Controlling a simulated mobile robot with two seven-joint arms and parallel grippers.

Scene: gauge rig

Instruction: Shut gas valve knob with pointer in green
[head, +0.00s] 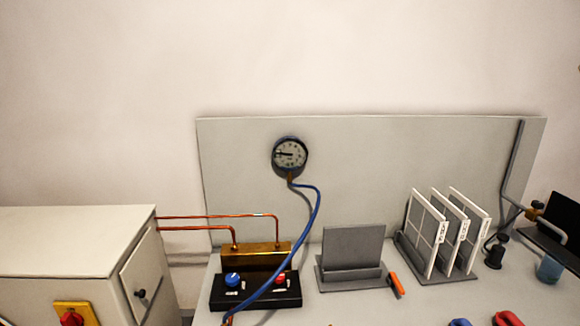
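A round dial gauge (290,155) with a dark rim hangs on the grey back panel. Its dark pointer points left; I cannot make out a green zone at this size. A blue hose (314,215) runs from under the gauge down to the bench. A blue knob (232,279) and a red knob (280,279) sit on a black block (256,293) in front of a brass manifold (255,256). The labels by the knobs are too small to read, so I cannot tell which is the gas valve. Neither of my grippers shows.
A cabinet (70,240) with a red switch (72,318) on a yellow plate stands left; copper pipes (215,217) run from it to the manifold. Right are a grey stand (353,247), white framed panels (425,232) in a rack and a blue cup (549,269).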

